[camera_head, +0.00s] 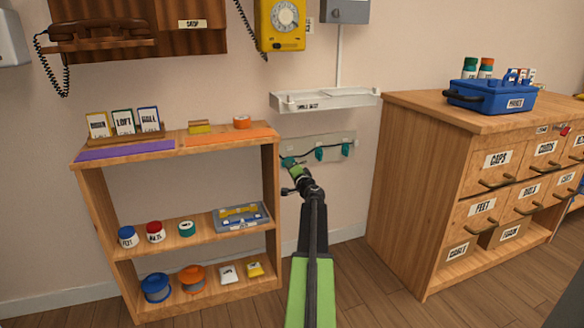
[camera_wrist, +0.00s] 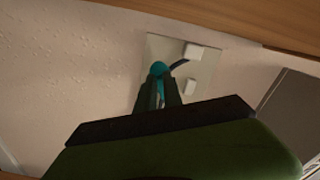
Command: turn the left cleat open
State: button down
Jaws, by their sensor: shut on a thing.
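A pale plate (camera_head: 333,138) on the wall carries teal cleats with a dark cord running along them. The left cleat (camera_head: 287,161) is at the plate's left end, with my gripper (camera_head: 292,168) at it. Two more teal cleats, a middle one (camera_head: 319,153) and a right one (camera_head: 345,149), stand free to the right. In the wrist view, the fingers of my gripper (camera_wrist: 158,88) are shut on a teal cleat (camera_wrist: 158,68) in front of the plate (camera_wrist: 165,48). The fingers partly hide the cleat, so its exact angle is unclear.
A wooden shelf (camera_head: 179,253) with spools, jars and cards stands close on the left. A wooden drawer cabinet (camera_head: 415,190) with a blue toolbox (camera_head: 492,97) stands on the right. A white wall ledge (camera_head: 325,100) is above the plate. Open floor lies between shelf and cabinet.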

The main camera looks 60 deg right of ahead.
jog(key=shift+s, duration=0.1)
jog(key=c, duration=1.5)
grip_release()
jog(key=v, duration=1.7)
jog(key=shift+a, duration=0.2)
jog(key=shift+s, duration=0.15)
